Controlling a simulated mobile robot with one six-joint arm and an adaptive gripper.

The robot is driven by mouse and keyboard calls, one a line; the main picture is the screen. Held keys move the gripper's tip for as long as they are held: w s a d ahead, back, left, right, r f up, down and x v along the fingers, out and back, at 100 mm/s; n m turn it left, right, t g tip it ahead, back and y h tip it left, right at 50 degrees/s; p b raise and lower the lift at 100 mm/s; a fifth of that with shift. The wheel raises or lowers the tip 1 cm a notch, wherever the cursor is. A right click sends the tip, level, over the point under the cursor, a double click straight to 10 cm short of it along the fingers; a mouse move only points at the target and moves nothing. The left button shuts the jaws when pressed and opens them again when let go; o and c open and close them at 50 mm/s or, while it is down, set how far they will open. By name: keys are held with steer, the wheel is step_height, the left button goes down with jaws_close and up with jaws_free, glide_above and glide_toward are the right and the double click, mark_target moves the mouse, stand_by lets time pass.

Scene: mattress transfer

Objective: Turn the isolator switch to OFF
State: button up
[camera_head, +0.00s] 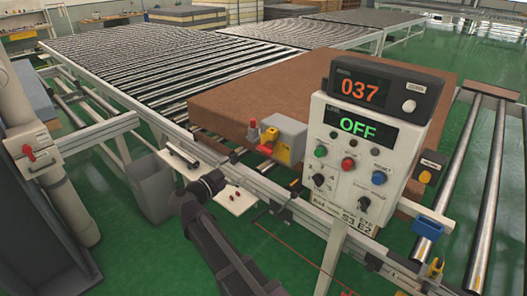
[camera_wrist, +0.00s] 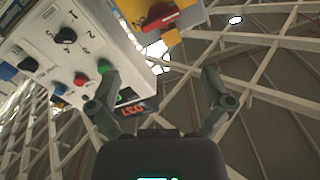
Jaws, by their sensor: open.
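A rotary switch with a red handle (camera_wrist: 160,19) on a yellow plate sits at the top of the wrist view, its handle slanted. In the head view a small grey box with a yellow face and red handle (camera_head: 268,138) stands left of the control panel (camera_head: 325,160); it appears to be the same switch. The panel's displays read 037 and OFF. My gripper (camera_wrist: 161,74) is open and empty, its two fingers apart, with the handle beyond the fingertips and not touched. In the head view its dark end is low and left of the switch; its fingers are hard to make out.
The panel carries buttons and black knobs close to my gripper's left finger in the wrist view. A brown mattress (camera_head: 245,95) lies behind it on the conveyor. Another red switch on a pale box (camera_head: 28,160) is at far left. A grey bin (camera_head: 150,187) stands below the rail.

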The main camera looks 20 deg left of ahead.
mark_target(263, 152)
steer(key=x, duration=1.3)
steer(key=shift+w, duration=0.15)
steer(key=c, duration=0.8)
